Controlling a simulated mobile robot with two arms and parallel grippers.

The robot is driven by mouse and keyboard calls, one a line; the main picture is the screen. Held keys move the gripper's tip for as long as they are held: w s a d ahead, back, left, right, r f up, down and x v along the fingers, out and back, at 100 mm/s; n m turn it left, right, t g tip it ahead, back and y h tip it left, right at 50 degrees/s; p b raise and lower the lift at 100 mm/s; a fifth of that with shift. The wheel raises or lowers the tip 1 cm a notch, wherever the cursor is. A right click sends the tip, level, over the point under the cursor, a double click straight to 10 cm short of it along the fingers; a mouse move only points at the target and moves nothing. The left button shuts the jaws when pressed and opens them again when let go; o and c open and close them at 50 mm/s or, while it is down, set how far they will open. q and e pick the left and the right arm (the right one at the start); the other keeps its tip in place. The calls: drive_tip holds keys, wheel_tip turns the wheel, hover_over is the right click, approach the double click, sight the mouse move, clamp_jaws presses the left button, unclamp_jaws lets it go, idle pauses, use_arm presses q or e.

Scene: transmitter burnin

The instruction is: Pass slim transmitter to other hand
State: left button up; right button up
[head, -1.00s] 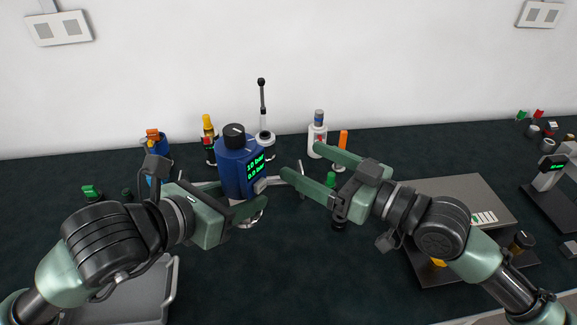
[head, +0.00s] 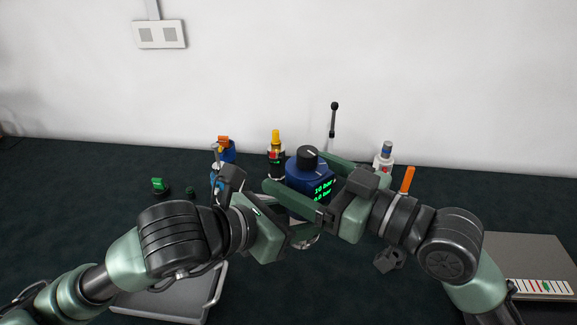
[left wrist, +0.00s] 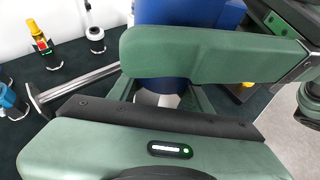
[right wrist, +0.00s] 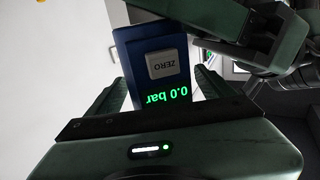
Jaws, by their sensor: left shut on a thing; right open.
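The slim transmitter (head: 303,172) has a blue body, a black top cap and a lit green display. My left gripper (head: 305,232) is shut on its lower part, largely hidden in the head view. The left wrist view shows the blue body (left wrist: 190,12) behind a green finger, with a silvery lower part. My right gripper (head: 308,180) is open, its fingers on either side of the blue body. In the right wrist view the blue housing (right wrist: 125,62), with a ZERO button and display, lies between the fingers. I cannot tell whether they touch it.
A yellow-capped device (head: 276,150), a blue one with an orange top (head: 226,152), a white bottle (head: 384,157) and an orange-topped item (head: 407,180) stand behind. A grey tray (head: 165,303) is front left. A grey plate (head: 530,257) lies at right.

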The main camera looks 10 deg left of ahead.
use_arm(q)
drive_tip(key=shift+r, duration=0.1)
use_arm(e)
drive_tip(key=shift+x, duration=1.25)
drive_tip(key=shift+d, duration=0.1)
drive_tip(key=c, duration=1.2)
use_arm(q)
drive_tip(key=o, duration=1.5)
drive_tip(key=shift+c, duration=0.2)
use_arm(e)
drive_tip(key=shift+r, duration=0.1)
drive_tip(key=shift+c, duration=1.1)
